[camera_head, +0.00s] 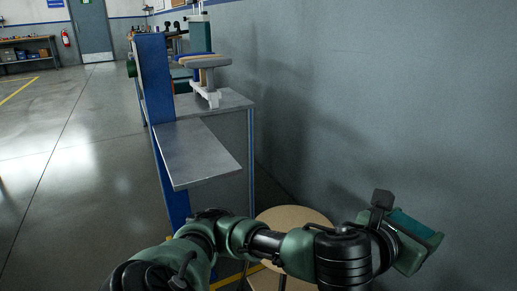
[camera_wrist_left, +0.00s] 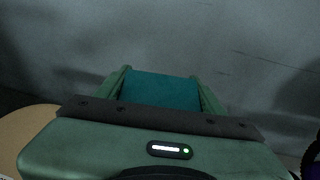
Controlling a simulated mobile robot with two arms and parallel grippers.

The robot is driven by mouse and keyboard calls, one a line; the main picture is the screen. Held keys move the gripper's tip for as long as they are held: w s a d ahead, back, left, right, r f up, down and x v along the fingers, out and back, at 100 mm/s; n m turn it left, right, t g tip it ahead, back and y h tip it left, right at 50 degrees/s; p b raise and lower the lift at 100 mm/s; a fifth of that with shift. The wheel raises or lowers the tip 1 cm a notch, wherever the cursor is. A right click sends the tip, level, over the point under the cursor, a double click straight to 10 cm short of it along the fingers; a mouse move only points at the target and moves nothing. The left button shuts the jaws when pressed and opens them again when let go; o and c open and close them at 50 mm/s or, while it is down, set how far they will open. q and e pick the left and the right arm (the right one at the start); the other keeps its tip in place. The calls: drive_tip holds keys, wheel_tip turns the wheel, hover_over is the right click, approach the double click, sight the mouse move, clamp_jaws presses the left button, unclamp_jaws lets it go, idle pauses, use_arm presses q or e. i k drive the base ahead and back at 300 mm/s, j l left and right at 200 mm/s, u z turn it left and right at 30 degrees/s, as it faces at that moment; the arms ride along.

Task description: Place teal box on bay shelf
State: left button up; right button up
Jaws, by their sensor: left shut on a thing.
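The teal box (camera_head: 411,223) is held in my left gripper (camera_head: 418,240), at the lower right of the head view, close to the grey wall. In the left wrist view, the teal box (camera_wrist_left: 160,90) fills the space between the two green fingers of my left gripper (camera_wrist_left: 160,93), which is shut on it. A flat grey metal shelf (camera_head: 195,153), which looks like the bay shelf, juts from a blue post and is bare. It is left of and beyond the gripper, well apart from it. My right gripper is not in view.
A round wooden stool top (camera_head: 290,216) is just behind my left arm. A bench (camera_head: 232,100) with a test fixture (camera_head: 203,68) stands beyond the shelf, beside the blue post (camera_head: 155,80). The wall (camera_head: 390,90) bounds the right. Open floor (camera_head: 75,150) lies left.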

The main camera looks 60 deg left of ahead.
sight(192, 147)
drive_tip(key=k+l+u, duration=0.1)
drive_tip(key=u, duration=0.3)
drive_tip(key=k+u, duration=0.15)
drive_tip(key=u, duration=0.2)
drive_tip(key=k+l+u, duration=0.1)
drive_tip(key=u, duration=0.3)
drive_tip(key=k, duration=0.2)
